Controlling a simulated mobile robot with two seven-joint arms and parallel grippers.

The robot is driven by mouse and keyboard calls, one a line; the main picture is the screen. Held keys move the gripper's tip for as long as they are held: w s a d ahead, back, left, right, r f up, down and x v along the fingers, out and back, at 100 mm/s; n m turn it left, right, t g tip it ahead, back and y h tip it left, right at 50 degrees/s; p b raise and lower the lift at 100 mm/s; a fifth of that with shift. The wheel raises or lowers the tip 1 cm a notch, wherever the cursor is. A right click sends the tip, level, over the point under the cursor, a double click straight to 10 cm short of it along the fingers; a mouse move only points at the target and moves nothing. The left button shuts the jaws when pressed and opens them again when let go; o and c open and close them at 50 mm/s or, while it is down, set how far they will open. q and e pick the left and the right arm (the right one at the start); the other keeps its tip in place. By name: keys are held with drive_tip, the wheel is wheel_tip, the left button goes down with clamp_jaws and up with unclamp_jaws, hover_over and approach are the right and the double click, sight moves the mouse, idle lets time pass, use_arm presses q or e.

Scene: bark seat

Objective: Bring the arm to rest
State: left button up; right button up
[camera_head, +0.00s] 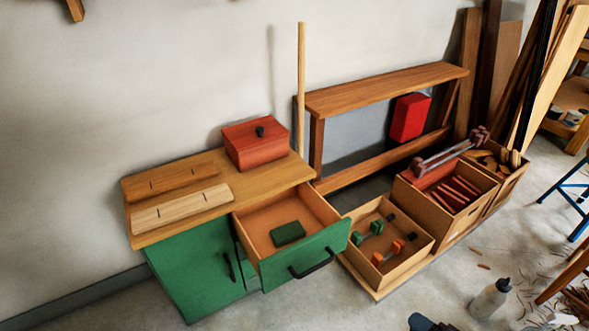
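A dark part of my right gripper (430,322) shows at the bottom edge, right of the middle. Most of it is cut off by the frame, so I cannot tell whether it is open or shut. It is low in the picture, apart from the cabinet (194,262) and the crates. My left gripper and arm are not in view. The cabinet's drawer (322,254) is pulled open. A dark green block (287,233) lies inside it.
A red box (256,147) with a black knob and two slotted wooden strips sit on the cabinet top (222,184). Crates (405,262) with dumbbells and red pieces stand to its right. A bottle (489,299) stands on the floor near my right gripper.

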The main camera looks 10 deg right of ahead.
drive_tip(key=w+d+r+n, duration=0.1)
drive_tip(key=d+r+n, duration=0.15)
drive_tip(key=d, duration=0.45)
drive_tip(key=s+a+r+n+g+h, duration=0.2)
drive_tip(key=s+r+n+g, duration=0.15)
drive_tip(key=s+n, duration=0.6)
drive_tip(key=s+a+r+n+g+h, duration=0.2)
drive_tip(key=s+r+n, duration=0.3)
drive_tip(key=s+n, duration=0.45)
drive_tip(key=a+f+m+t+h, duration=0.1)
drive_tip(key=a+f+m+t, duration=0.1)
drive_tip(key=a+m, duration=0.8)
use_arm(q)
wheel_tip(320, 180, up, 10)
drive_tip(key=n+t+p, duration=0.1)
drive_tip(key=p, duration=1.2)
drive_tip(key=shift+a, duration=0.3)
use_arm(e)
wheel_tip(320, 180, up, 10)
drive_tip(key=shift+w+a+f+t+h, duration=0.2)
drive_tip(key=shift+w+a+t+h, duration=0.05)
drive_tip(key=shift+w+t+h, duration=0.2)
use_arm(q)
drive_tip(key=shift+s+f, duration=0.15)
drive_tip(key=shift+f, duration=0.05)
use_arm(e)
drive_tip(key=shift+f+n, duration=0.1)
drive_tip(key=shift+n, duration=0.15)
